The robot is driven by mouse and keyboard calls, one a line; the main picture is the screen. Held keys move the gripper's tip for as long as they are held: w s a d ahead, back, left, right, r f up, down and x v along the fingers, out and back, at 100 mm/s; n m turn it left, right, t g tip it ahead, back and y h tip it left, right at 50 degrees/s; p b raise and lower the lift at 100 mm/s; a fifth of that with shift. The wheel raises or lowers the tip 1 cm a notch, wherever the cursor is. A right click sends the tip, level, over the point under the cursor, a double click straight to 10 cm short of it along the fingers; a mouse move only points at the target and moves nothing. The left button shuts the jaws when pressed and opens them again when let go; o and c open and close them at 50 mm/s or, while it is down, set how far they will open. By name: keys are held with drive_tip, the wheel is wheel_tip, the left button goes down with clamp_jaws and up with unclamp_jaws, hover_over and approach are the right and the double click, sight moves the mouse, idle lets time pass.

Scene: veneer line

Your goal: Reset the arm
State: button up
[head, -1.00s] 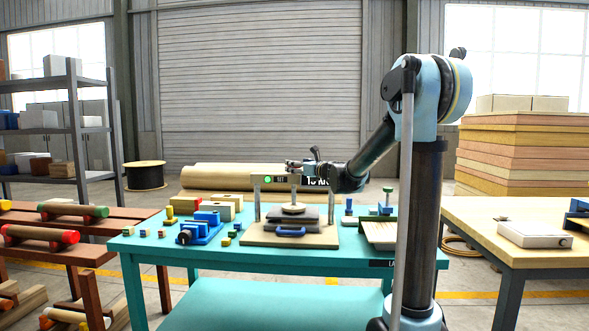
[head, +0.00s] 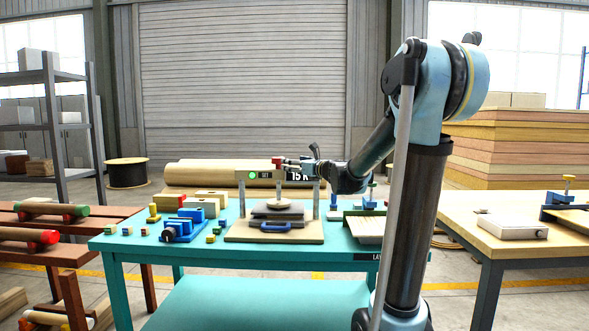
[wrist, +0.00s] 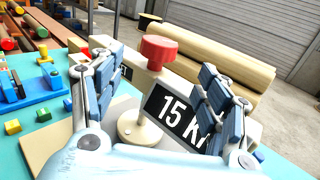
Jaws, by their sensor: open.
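My gripper (head: 291,163) is open at the top of the cream press frame (head: 240,200). In the wrist view, its blue-padded fingers (wrist: 160,98) are spread wide, with nothing held. The red knob (wrist: 158,48) on the press appears between and beyond the fingertips. In the head view, the red knob (head: 278,161) stands just left of the fingertips; I cannot tell whether they touch. The round press foot (head: 285,204) is on or just above the grey plates (head: 262,212). My arm reaches in from the right, bent at the elbow.
The teal table (head: 120,245) also holds a blue vise (head: 178,230), small coloured blocks and a green-edged tray (head: 370,228). A wooden table (head: 470,248) stands right, log racks (head: 60,250) left. Rolled veneer (head: 200,172) lies behind the press.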

drive_tip(key=s+d+f+n+g+h, duration=0.1)
drive_tip(key=s+d+f+n+g, duration=0.15)
drive_tip(key=s+f+n, duration=0.7)
drive_tip(key=s+d+f+n+g+h, duration=0.15)
drive_tip(key=s+f+n+g, duration=0.45)
drive_tip(key=s, duration=0.6)
drive_tip(key=s+d+f+n+g+h, duration=0.1)
drive_tip(key=s+d+f+n+h, duration=0.3)
drive_tip(key=s, duration=0.7)
drive_tip(key=s+d+f+n+g+h, duration=0.2)
drive_tip(key=s+d+f+n+h, duration=0.2)
drive_tip(key=s+d+f+n, duration=0.5)
drive_tip(key=s+d+f, duration=0.1)
drive_tip(key=d+f, duration=0.2)
drive_tip(key=shift+s+d+f, duration=0.2)
drive_tip(key=shift+s+f, duration=0.1)
drive_tip(key=shift+s, duration=0.1)
drive_tip(key=shift+w+g+h, duration=0.1)
drive_tip(key=shift+g+h, duration=0.15)
drive_tip(key=shift+w+f, duration=0.2)
drive_tip(key=shift+w, duration=0.15)
